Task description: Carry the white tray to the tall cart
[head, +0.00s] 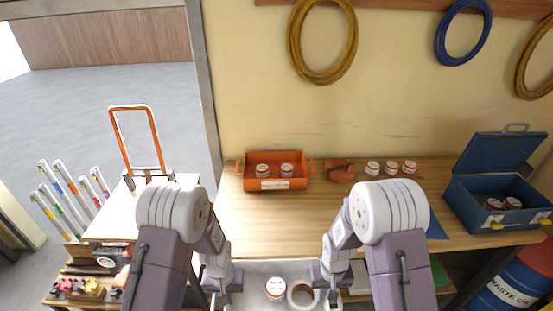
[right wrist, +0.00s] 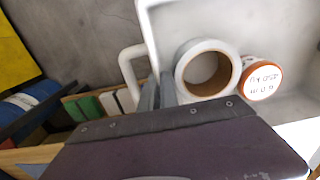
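The white tray (head: 262,268) is in front of me, before the bench's front edge, between my two grippers. It carries a red-and-white tin (head: 276,287) and a roll of tape (head: 301,294). In the right wrist view, my right gripper (right wrist: 158,92) has its fingers close together on the tray's white side handle (right wrist: 128,68). My left gripper (head: 222,287) is at the tray's left side; its fingertips are mostly hidden, but it appears closed on that handle. A cart with a pale top (head: 112,218) and an orange push handle (head: 133,108) stands to the left.
The wooden bench (head: 285,228) holds an orange bin (head: 275,184) with two tins, several loose tins and a blue toolbox (head: 490,200). Coloured tubes (head: 75,195) stand at the cart's left. A blue drum (head: 515,285) is at lower right. Grey floor is open at far left.

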